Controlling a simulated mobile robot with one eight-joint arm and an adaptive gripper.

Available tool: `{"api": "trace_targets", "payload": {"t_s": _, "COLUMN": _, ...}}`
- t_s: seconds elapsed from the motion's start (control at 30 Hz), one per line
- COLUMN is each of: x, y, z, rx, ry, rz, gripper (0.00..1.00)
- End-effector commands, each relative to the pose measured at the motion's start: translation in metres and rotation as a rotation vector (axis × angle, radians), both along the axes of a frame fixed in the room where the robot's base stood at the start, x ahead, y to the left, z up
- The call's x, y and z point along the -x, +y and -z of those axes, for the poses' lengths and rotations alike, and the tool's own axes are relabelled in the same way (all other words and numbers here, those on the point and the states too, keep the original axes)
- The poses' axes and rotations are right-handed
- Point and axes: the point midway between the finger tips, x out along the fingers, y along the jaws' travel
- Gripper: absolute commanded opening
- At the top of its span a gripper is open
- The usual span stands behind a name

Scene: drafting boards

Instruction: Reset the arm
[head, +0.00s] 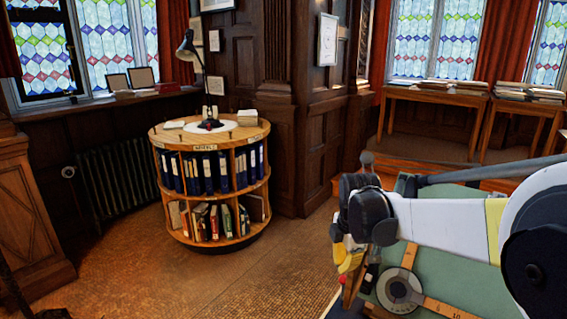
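My arm reaches in from the right, white with a yellow band and dark joints. Its dark wrist end is near the middle right of the head view, over the left edge of a green drafting board (452,262). My gripper (350,258) seems to hang below that wrist, small and partly hidden. I cannot make out its fingers clearly or whether it holds anything.
A drafting head with a round dial (399,291) and wooden rules lies on the board. A round revolving bookcase (212,185) with binders and a desk lamp (193,65) stands left. Tables (436,97) with papers stand behind. The wooden floor (235,275) between is clear.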

Motion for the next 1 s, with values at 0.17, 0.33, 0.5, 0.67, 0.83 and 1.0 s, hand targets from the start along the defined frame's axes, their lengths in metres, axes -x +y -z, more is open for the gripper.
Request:
{"api": "trace_targets", "payload": {"t_s": 0.17, "x": 0.068, "y": -0.010, "z": -0.047, "rx": -0.122, "ry": -0.100, "rz": 0.445, "gripper": 0.00}}
{"api": "trace_targets", "payload": {"t_s": 0.33, "x": 0.132, "y": -0.017, "z": -0.068, "rx": -0.283, "ry": -0.188, "rz": 0.868, "gripper": 0.00}}
{"api": "trace_targets", "payload": {"t_s": 0.5, "x": 0.192, "y": -0.022, "z": -0.067, "rx": -0.479, "ry": -0.253, "rz": 1.264, "gripper": 0.00}}
{"api": "trace_targets", "payload": {"t_s": 0.67, "x": 0.229, "y": -0.026, "z": -0.055, "rx": -0.641, "ry": -0.280, "rz": 1.537, "gripper": 0.00}}
{"api": "trace_targets", "payload": {"t_s": 0.83, "x": 0.244, "y": -0.027, "z": -0.047, "rx": -0.731, "ry": -0.286, "rz": 1.676, "gripper": 0.00}}
{"api": "trace_targets", "payload": {"t_s": 1.0, "x": 0.246, "y": -0.027, "z": -0.047, "rx": -0.746, "ry": -0.286, "rz": 1.697, "gripper": 0.00}}
